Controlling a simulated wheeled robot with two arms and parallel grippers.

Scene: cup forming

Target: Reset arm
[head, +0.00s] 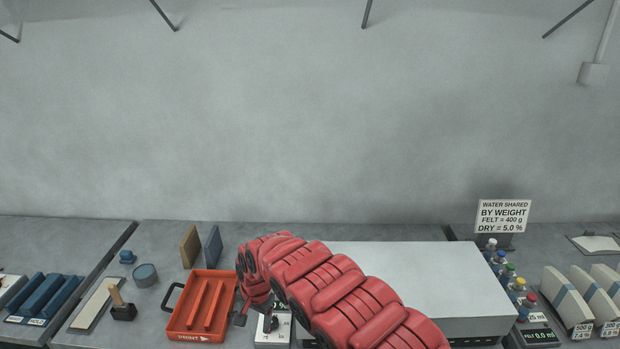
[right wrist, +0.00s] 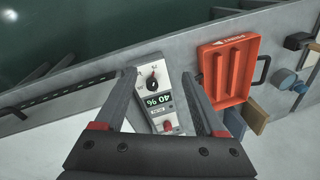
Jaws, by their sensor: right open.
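My right arm comes in from the lower right in the head view, and its gripper (head: 256,318) points down over the bench. In the right wrist view the gripper (right wrist: 159,78) is open, with its two fingers apart and nothing held. A light grey control box (right wrist: 150,97) with a black dial, a display reading 40 % and a red knob shows between the fingers. The control box (head: 272,339) is partly hidden by the gripper in the head view. I cannot tell how far the fingertips are above it. My left gripper is not in view.
An orange tray (head: 178,336) with a black handle stands left of the gripper.

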